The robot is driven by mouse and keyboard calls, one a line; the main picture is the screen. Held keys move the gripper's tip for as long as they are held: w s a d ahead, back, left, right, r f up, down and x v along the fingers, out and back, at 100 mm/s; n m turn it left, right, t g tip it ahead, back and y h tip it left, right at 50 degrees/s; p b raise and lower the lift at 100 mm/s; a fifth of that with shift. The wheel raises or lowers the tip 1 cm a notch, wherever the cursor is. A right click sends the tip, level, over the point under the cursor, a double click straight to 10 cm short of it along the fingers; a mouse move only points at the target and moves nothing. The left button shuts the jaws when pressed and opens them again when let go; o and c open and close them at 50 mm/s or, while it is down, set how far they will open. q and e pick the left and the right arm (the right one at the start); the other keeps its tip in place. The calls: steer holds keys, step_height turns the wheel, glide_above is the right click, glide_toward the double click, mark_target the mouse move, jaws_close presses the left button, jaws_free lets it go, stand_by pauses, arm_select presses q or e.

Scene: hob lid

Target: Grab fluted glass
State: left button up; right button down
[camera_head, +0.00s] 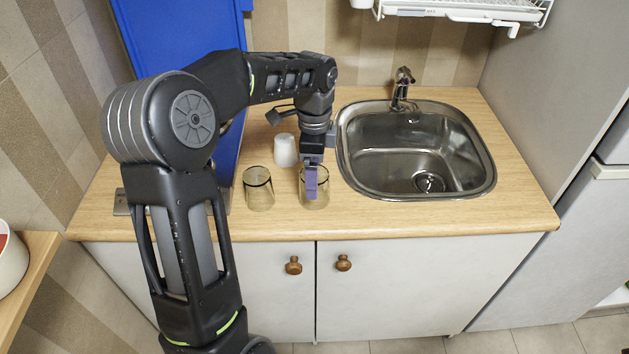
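Two clear brownish glasses stand upright near the counter's front edge. One glass (258,195) is to the left of my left gripper; the other glass (322,195) is at the gripper. Fluting cannot be made out on either glass at this size. My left gripper (311,182) points down at the right-hand glass, with a purple finger overlapping its near side. The second finger is hidden, so I cannot tell whether the fingers are apart, whether one is inside the rim, or whether they touch the glass. My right gripper is not in view.
A white cup (285,151) stands just behind the glasses. A steel sink (365,180) with a tap (402,88) is close on the right. A blue panel (170,35) stands at the left. The counter (420,214) is bare in front of the sink.

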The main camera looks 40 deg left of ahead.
arm_select(q)
steer(key=shift+f+p, duration=0.4)
steer(key=shift+f, duration=1.6)
steer(key=c, duration=1.6)
steer(key=shift+r, duration=0.2)
step_height(320, 180, up, 10)
steer(key=shift+f+b, duration=0.1)
steer(key=shift+b, duration=0.65)
